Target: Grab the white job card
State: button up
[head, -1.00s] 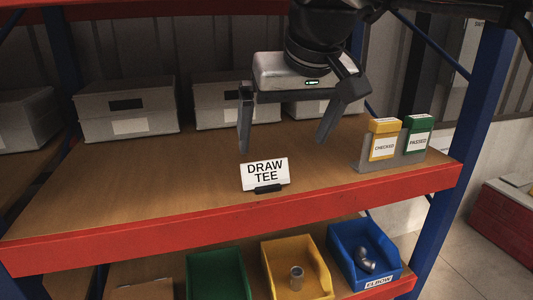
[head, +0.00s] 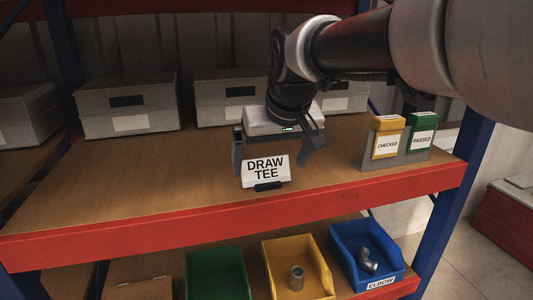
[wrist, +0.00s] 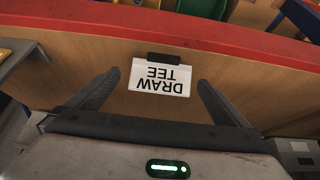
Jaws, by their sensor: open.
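The white job card (head: 265,168) reads "DRAW TEE" and stands in a small black holder (head: 268,186) near the front edge of the upper shelf. It also shows in the wrist view (wrist: 160,80), upside down, with its holder at its far end. My gripper (head: 275,172) is open and empty, just behind the card in the head view. In the wrist view its two fingers (wrist: 153,84) spread to the left and right of the card, apart from it.
A grey stand with a yellow "CHECKED" box (head: 388,138) and a green "PASSED" box (head: 423,134) is to the right. Grey boxes (head: 128,105) line the back. Green, yellow and blue bins (head: 217,275) sit below. The shelf's left is clear.

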aim_at(266, 167)
jog(key=x, duration=0.5)
jog(key=shift+w+a+r, duration=0.2)
jog(key=shift+w+a, duration=0.05)
jog(key=shift+w, duration=0.1)
jog(key=c, duration=1)
jog(key=shift+r, duration=0.1)
